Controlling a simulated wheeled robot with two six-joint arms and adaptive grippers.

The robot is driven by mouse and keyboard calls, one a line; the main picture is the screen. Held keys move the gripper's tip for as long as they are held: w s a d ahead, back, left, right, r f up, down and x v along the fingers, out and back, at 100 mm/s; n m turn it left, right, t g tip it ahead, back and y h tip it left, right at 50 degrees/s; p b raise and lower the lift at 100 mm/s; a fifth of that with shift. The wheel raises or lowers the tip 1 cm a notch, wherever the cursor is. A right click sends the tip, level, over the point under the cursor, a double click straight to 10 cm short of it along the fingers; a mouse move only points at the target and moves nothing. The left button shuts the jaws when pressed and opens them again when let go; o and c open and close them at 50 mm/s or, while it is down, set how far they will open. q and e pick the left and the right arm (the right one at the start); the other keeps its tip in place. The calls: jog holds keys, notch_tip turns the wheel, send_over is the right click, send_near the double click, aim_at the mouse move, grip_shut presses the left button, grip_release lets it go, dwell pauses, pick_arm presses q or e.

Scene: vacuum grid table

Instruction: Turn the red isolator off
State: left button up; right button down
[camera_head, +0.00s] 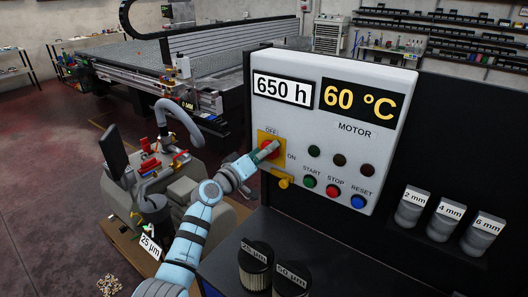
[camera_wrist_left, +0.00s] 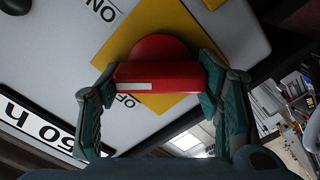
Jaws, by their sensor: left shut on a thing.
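The red isolator (camera_head: 267,144) is a red rotary handle on a yellow plate, on the left part of the white control panel. In the left wrist view the red handle (camera_wrist_left: 165,74) lies crosswise, with a white strip on its left half close to the OFF lettering (camera_wrist_left: 124,101). The ON lettering (camera_wrist_left: 101,11) is farther up. My left gripper (camera_head: 263,152) is at the handle; in the wrist view its two fingers (camera_wrist_left: 158,88) are shut on it, one at each end. The gripper partly covers the isolator in the head view. My right gripper is not in view.
A yellow padlock-like piece (camera_head: 285,182) hangs below the isolator. Green START (camera_head: 309,182), red STOP (camera_head: 333,191) and blue RESET (camera_head: 358,202) buttons sit to its right. Filter cylinders (camera_head: 255,268) stand on the dark surface below, and grey labelled cups (camera_head: 411,208) stand at right.

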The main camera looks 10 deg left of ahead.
pick_arm(q)
jog(key=n+p, duration=0.1)
jog(key=n, duration=0.3)
jog(key=shift+f+n, duration=0.1)
jog(key=shift+n, duration=0.2)
jog(key=n+p, duration=0.1)
jog(key=n, duration=0.3)
jog(key=shift+f, duration=0.1)
dwell(0.3)
jog(key=o, duration=1.2)
jog(key=v, duration=1.2)
